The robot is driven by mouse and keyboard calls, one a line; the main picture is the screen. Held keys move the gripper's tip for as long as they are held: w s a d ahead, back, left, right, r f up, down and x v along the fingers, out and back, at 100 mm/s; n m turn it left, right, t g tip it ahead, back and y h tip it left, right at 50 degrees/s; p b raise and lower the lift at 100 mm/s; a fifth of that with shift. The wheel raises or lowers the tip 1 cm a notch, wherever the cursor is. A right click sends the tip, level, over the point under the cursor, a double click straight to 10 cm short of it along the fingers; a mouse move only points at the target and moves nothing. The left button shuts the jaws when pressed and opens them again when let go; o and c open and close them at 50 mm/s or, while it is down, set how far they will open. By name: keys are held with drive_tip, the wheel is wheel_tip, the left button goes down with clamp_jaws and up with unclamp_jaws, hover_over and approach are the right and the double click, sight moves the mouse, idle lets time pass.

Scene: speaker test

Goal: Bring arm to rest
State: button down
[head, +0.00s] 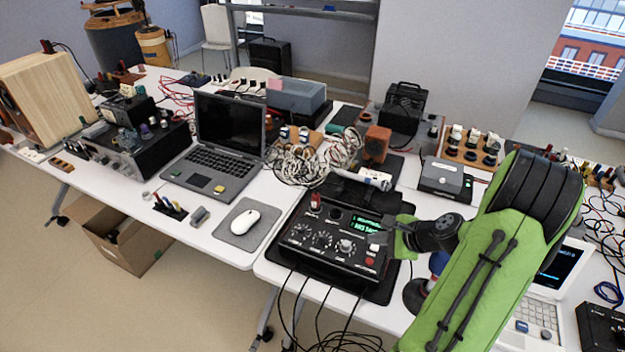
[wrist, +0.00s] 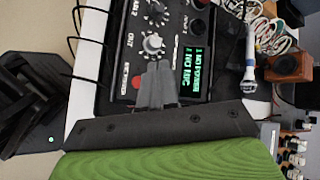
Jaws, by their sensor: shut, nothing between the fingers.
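My green-sleeved arm reaches in from the lower right of the head view. My gripper (head: 382,240) is at the right side of a black control box (head: 320,262) with knobs, a green lit display and a red button. In the wrist view my grey fingers (wrist: 158,72) are shut and empty, in front of the box's panel (wrist: 118,60), between the red button and the display. I cannot tell whether the fingertips touch the panel.
A laptop (head: 224,140) and a white mouse (head: 244,222) on a grey pad are to the left. Coiled cables (head: 300,165), a small orange-brown speaker (head: 376,143) and a microphone (wrist: 249,75) lie behind the box. Black cables hang off the front edge. A white laptop (head: 545,300) stands right of my arm.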

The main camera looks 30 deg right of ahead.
drive_tip(key=s+a+r+n+g+h, duration=0.1)
drive_tip(key=a+r+n+g, duration=0.3)
drive_tip(key=a+r+n, duration=0.85)
drive_tip(key=s+a+r+n+h, duration=0.1)
drive_tip(key=s+a+r+n, duration=0.2)
drive_tip(key=s+a+n, duration=0.2)
drive_tip(key=s+a+r+n+t+h, duration=0.1)
drive_tip(key=s+a+r+n, duration=0.2)
drive_tip(key=s+a+n, duration=0.2)
drive_tip(key=s, duration=0.3)
drive_tip(key=shift+s+a+r+n, duration=0.3)
drive_tip(key=shift+s+a+n, duration=0.05)
